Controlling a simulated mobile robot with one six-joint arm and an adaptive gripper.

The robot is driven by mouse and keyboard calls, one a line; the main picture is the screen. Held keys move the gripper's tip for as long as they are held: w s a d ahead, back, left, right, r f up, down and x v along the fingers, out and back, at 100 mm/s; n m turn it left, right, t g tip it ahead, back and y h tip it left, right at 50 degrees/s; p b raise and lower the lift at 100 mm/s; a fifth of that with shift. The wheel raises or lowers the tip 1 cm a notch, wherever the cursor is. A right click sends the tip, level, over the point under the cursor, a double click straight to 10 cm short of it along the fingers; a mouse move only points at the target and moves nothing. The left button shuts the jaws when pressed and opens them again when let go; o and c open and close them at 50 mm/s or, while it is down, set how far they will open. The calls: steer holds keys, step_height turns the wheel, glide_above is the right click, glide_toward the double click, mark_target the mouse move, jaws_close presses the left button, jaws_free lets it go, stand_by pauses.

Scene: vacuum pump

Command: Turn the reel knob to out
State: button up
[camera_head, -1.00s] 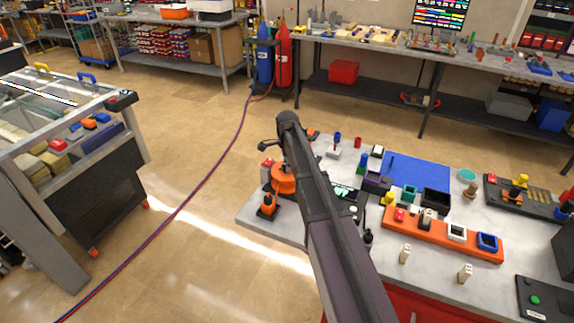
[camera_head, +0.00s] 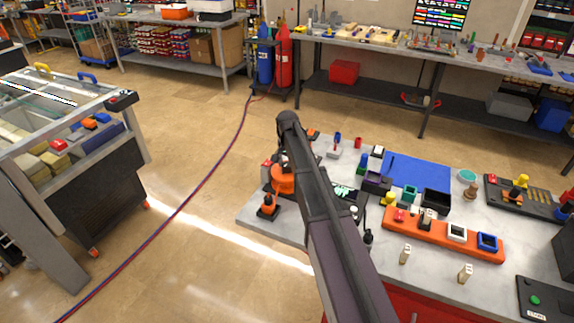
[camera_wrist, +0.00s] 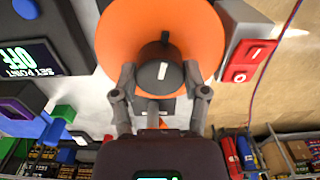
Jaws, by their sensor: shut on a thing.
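The orange reel (camera_head: 282,181) stands at the left end of the near workbench, partly hidden behind my arm in the head view. In the wrist view it is a large orange disc (camera_wrist: 118,40) with a dark round knob (camera_wrist: 152,79) in front of its middle. A white mark on the knob points nearly straight up in that picture. My gripper (camera_wrist: 160,88) has one finger on each side of the knob and is shut on it. My arm hides the gripper in the head view. I cannot read any label at the knob.
A red and white switch box (camera_wrist: 244,60) is close to the right of the reel in the wrist view. A dark display box (camera_wrist: 30,57) reading OFF and SET POINT is at the left. An orange block with several inserts (camera_head: 440,238) lies right of my arm.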

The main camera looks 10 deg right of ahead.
steer(key=n, duration=0.5)
steer(key=shift+n, duration=0.3)
steer(key=n, duration=1)
steer(key=shift+a, duration=0.1)
steer(key=n, duration=1.4)
steer(key=shift+n, duration=0.3)
steer(key=n, duration=0.4)
steer(key=shift+n, duration=2.1)
steer(key=shift+s, duration=0.1)
